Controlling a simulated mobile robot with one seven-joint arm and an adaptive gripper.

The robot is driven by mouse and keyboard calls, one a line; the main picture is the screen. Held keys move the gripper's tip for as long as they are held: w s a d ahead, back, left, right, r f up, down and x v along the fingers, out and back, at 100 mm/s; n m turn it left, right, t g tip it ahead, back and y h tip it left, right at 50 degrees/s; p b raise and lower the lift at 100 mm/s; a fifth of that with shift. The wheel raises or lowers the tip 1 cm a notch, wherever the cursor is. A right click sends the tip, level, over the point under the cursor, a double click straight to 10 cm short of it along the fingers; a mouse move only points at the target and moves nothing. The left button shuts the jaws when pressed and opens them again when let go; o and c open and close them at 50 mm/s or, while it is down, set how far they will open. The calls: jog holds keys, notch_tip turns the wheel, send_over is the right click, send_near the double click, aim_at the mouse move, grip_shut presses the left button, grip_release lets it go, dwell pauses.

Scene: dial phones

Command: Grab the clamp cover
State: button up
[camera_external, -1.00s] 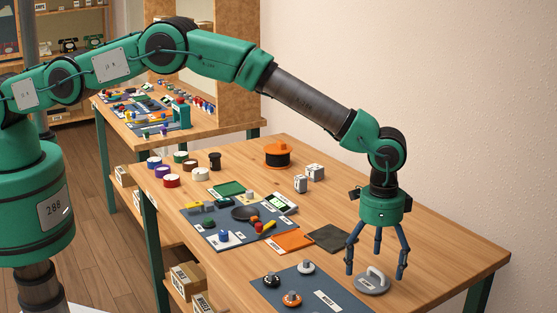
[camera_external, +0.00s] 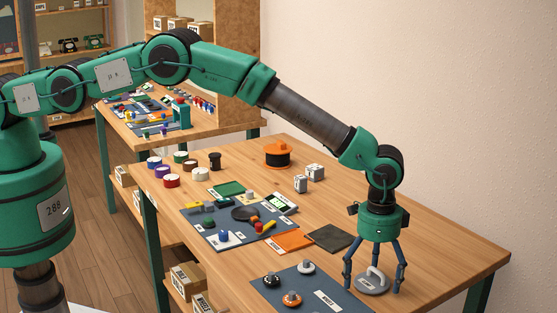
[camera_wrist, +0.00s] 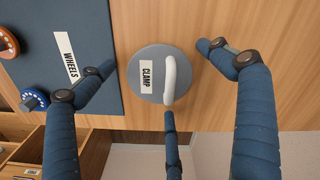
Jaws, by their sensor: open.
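The clamp cover is a round grey disc (camera_external: 367,286) with a light arched handle and a label reading "CLAMP". It lies on the wooden table near the front right edge, beside the blue-grey mat. In the wrist view the clamp cover (camera_wrist: 148,88) sits in the middle, its pale handle standing on its right part. My gripper (camera_external: 373,285) is open, with its three blue fingers spread around the disc and pointing down. In the wrist view my gripper (camera_wrist: 165,85) has fingers left, right and below the cover, with gaps at the left and right. Whether any finger touches it, I cannot tell.
The "WHEELS" mat (camera_external: 312,285) with dial wheels lies just left of the cover. An orange pad (camera_external: 292,241) and a dark pad (camera_external: 330,237) lie behind it. The table edge (camera_wrist: 215,128) is close by. Bare wood is free to the right.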

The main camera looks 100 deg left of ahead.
aim_at(372, 282)
jog(key=c, duration=1.3)
jog(key=shift+r, duration=5)
